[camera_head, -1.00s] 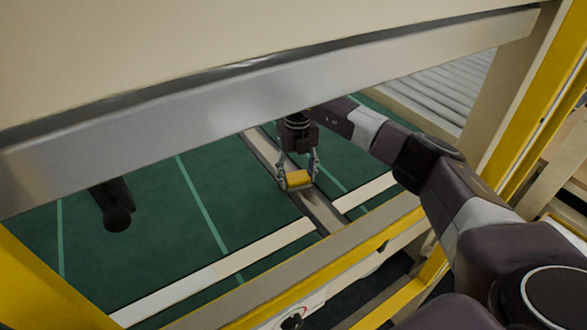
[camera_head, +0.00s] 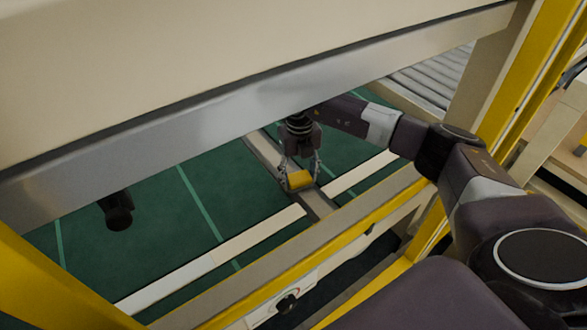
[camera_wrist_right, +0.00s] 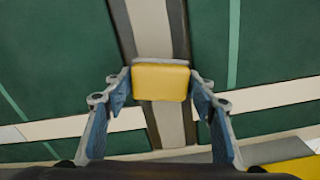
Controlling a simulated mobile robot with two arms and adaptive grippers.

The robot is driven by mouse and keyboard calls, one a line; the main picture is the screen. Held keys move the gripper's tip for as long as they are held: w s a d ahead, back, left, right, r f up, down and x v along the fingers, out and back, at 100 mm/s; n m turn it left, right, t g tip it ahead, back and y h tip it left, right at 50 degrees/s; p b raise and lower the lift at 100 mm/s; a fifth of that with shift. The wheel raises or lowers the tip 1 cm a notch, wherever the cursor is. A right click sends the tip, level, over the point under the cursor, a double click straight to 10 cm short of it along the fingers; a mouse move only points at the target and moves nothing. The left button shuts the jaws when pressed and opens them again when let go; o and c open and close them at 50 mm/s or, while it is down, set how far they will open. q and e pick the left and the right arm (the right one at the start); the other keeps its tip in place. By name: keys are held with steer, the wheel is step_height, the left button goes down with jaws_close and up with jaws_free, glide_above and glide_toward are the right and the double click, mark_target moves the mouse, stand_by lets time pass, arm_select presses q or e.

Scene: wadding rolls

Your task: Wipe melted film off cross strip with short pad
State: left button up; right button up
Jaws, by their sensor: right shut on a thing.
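The short pad (camera_head: 299,180) is a small yellow block with a grey edge, held between the fingers of my right gripper (camera_head: 300,176). In the right wrist view the pad (camera_wrist_right: 161,82) sits between the blue-padded fingers of the gripper (camera_wrist_right: 160,105). The cross strip (camera_head: 319,203) is a pale band with dark edges on the green bed; it also shows in the right wrist view (camera_wrist_right: 149,28). The pad is over the strip and hides part of it; I cannot tell whether they touch. No melted film can be made out. A dark cylindrical end (camera_head: 118,212) at the left may be part of my left arm.
A large beige and metal beam (camera_head: 200,133) crosses above the work area. A yellow-edged rail (camera_head: 330,243) runs along the near side. A yellow post (camera_head: 512,75) and rollers (camera_head: 430,82) stand at the right. The green bed (camera_head: 165,225) is open left of the strip.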

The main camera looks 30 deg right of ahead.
mark_target(307, 193)
steer(key=shift+s+d+f+p, duration=0.15)
steer(key=shift+s+p, duration=0.4)
steer(key=shift+s, duration=0.55)
steer(key=shift+s+d, duration=0.1)
steer(key=shift+s, duration=0.7)
steer(key=shift+w+r, duration=0.1)
steer(key=shift+r, duration=0.1)
steer(key=shift+w+r+p, duration=0.15)
steer(key=shift+r+p, duration=0.45)
steer(key=shift+p, duration=0.05)
steer(key=shift+r+p, duration=1.35)
steer(key=shift+r, duration=1.1)
